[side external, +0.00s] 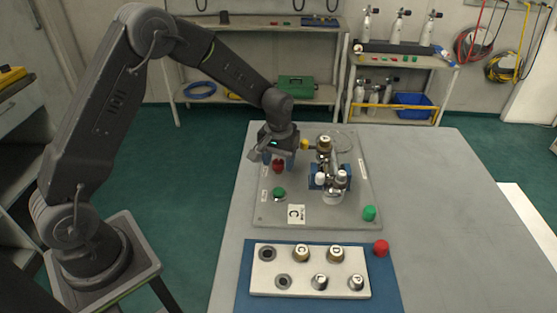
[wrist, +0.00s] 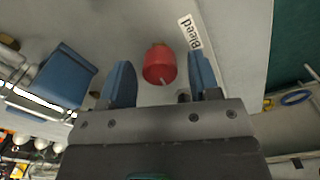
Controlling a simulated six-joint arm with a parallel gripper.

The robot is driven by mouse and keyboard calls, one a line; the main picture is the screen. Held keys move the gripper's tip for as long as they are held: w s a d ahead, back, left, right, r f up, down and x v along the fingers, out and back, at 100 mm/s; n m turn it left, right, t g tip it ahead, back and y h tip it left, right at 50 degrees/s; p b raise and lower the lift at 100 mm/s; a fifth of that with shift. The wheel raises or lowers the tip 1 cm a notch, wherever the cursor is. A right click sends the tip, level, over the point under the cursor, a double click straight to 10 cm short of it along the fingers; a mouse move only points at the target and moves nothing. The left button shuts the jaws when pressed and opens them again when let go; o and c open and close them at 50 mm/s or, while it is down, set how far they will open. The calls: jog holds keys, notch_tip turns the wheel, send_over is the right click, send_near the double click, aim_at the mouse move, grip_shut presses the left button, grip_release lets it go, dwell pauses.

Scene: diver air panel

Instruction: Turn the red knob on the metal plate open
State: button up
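The red knob (side external: 278,167) is on the metal plate (side external: 262,207), near the plate's left edge in the side external view. It shows in the wrist view as a red cylinder (wrist: 160,65) with a pale mark on its rim, beside a "Bleed" label (wrist: 190,31). My gripper (side external: 279,160) is above the plate, right by the knob. In the wrist view its two blue fingers (wrist: 162,82) are apart, with the knob showing between and beyond their tips. A gap shows on both sides of the knob. The contact surface below is not clear.
A green knob (side external: 279,193) and label C (side external: 296,214) are nearer the front. Valve fittings (side external: 325,165) stand right of my gripper. A green cap (side external: 369,213) and red cap (side external: 381,248) sit at right. A white block (side external: 310,286) with several fittings is in front. The table's right side is clear.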

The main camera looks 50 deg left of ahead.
aim_at(278, 162)
notch_tip(278, 162, up, 14)
jog(key=shift+f, duration=0.1)
dwell(0.6)
